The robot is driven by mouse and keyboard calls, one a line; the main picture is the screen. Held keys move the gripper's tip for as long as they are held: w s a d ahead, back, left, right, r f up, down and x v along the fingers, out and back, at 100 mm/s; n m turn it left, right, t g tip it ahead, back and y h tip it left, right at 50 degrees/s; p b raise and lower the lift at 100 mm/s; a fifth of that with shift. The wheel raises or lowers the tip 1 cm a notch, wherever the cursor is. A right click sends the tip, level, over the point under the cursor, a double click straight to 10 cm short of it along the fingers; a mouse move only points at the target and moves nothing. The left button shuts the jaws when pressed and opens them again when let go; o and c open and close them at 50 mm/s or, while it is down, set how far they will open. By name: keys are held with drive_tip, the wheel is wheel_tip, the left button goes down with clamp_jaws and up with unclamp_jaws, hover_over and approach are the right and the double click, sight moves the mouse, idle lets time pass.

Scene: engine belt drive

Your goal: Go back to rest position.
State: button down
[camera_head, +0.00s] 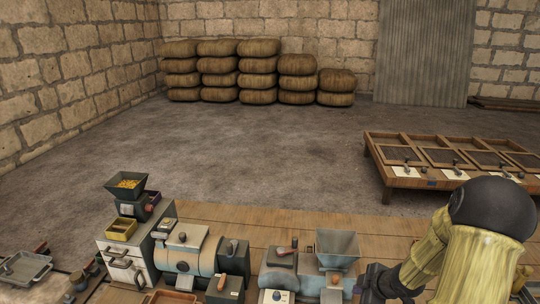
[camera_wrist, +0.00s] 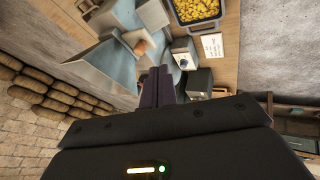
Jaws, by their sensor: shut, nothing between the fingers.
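My gripper (camera_wrist: 157,84) is shut and empty, its dark fingers side by side in the wrist view. In the head view my gripper (camera_head: 374,283) is at the lower right, beside the blue-grey machine with a square hopper (camera_head: 337,246); its fingertips are hard to make out there. The same hopper (camera_wrist: 92,62) lies to the left of the fingers in the wrist view. A blue-grey engine-like drum machine (camera_head: 188,252) stands further left on the wooden bench (camera_head: 275,228). Whether the fingers touch the machine cannot be told.
A small mill with a grain-filled hopper (camera_head: 126,185) stands on a white cabinet (camera_head: 122,258) at left. A tray of yellow pieces (camera_wrist: 198,10) shows in the wrist view. A low wooden table (camera_head: 433,182) stands at right. Stacked sacks (camera_head: 258,72) line the back; the floor between is clear.

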drive_tip(key=s+a+r+m+g+h, duration=0.2)
drive_tip(key=s+a+r+m+g, duration=0.1)
drive_tip(key=s+a+r+m, duration=0.8)
drive_tip(key=s+a+m, duration=0.2)
drive_tip(key=s+a, duration=0.1)
drive_tip(key=shift+s+a+r+g+h, duration=0.15)
drive_tip(key=shift+s+r+g+h, duration=0.15)
drive_tip(key=shift+s+r+g, duration=0.1)
idle(0.4)
